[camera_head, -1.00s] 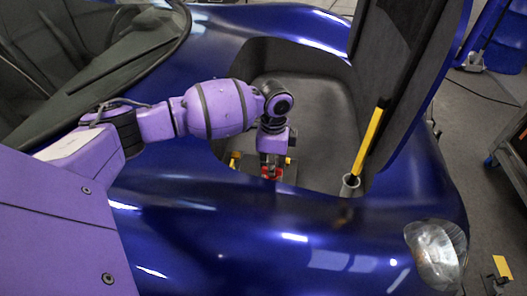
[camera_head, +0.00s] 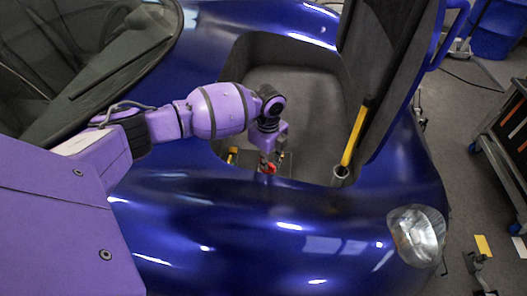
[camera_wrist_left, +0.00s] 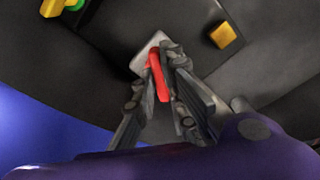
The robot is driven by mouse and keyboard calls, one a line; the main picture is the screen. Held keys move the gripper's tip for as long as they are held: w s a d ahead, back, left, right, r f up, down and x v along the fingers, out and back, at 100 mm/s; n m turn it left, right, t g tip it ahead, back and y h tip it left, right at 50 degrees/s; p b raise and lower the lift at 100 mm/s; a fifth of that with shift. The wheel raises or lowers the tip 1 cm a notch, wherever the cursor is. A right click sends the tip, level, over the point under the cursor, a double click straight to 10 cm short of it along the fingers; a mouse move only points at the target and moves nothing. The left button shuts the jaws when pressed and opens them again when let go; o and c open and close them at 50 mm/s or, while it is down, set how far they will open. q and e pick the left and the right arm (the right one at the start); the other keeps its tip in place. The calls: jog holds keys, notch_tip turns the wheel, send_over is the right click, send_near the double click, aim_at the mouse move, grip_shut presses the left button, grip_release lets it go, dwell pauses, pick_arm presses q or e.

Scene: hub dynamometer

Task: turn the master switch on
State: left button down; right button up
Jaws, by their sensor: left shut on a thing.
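The master switch shows as a red handle (camera_wrist_left: 158,78) on a light grey plate (camera_wrist_left: 143,58) in the left wrist view. In the head view the red handle (camera_head: 267,168) is small, low in the open front compartment of the blue car. My left gripper (camera_wrist_left: 163,62) points down at it, with one finger on each side, and is shut on the red handle. In the head view my left gripper (camera_head: 266,158) is partly hidden by its own wrist. The switch's markings are too small to read. My right gripper is in neither view.
The blue car body (camera_head: 300,225) surrounds the compartment (camera_head: 300,95), and its raised lid (camera_head: 385,70) stands on the right. A yellow bar (camera_head: 357,132) stands in a grey cup (camera_head: 341,176) there. A yellow block (camera_wrist_left: 223,35) and a green and yellow part (camera_wrist_left: 70,15) lie near the switch.

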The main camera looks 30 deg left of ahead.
pick_arm(q)
jog(key=shift+r+m, duration=0.15)
jog(key=shift+m, duration=0.45)
jog(key=shift+m+p, duration=0.55)
jog(key=shift+m, duration=0.35)
jog(key=m, duration=0.2)
jog(key=shift+m+p, duration=0.3)
jog(key=shift+p, duration=0.05)
jog(key=shift+m, duration=2.8)
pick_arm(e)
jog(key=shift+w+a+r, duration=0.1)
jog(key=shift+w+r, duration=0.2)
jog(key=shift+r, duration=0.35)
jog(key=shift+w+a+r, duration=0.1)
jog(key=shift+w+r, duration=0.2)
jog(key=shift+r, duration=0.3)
pick_arm(q)
jog(key=c, duration=1.8)
grip_release()
